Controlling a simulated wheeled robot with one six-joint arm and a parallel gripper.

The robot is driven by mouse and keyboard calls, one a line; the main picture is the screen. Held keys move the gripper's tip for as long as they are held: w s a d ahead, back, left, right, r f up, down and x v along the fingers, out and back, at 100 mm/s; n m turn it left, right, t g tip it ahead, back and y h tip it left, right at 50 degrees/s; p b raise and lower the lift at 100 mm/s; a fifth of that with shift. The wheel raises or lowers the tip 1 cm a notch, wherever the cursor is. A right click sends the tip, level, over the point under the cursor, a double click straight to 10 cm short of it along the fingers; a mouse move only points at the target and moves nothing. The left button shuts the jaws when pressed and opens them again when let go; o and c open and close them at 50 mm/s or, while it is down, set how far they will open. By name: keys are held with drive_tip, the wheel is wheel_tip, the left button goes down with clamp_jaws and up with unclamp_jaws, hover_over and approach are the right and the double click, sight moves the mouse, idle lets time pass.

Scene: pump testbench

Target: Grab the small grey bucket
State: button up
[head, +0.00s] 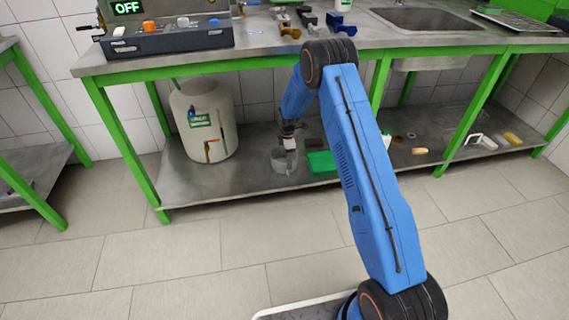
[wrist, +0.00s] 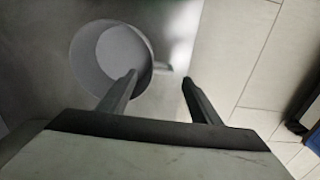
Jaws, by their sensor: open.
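The small grey bucket (head: 284,163) stands on the lower shelf of the bench in the head view, just below my gripper (head: 289,143). In the wrist view the bucket (wrist: 110,62) is seen from above as a round, open, empty-looking rim at the upper left. My gripper (wrist: 158,82) is open there, with its two fingers apart. The left finger overlaps the bucket's right side in the picture, and the right finger is clear of it. A small tab or handle sticks out from the bucket's right side between the fingers. I cannot tell whether a finger touches the bucket.
The steel lower shelf (head: 240,178) holds a large white canister (head: 204,120) to the left and a green tray (head: 321,161) close to the right of the bucket. Green bench legs (head: 118,148) and the worktop (head: 250,52) frame the space. The tiled floor in front is clear.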

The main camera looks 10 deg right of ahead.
drive_tip(key=shift+s+d+f, duration=0.1)
drive_tip(key=shift+f, duration=2)
drive_tip(key=shift+s+f, duration=0.1)
drive_tip(key=shift+f, duration=2)
drive_tip(key=shift+c, duration=0.6)
drive_tip(key=c, duration=1.3)
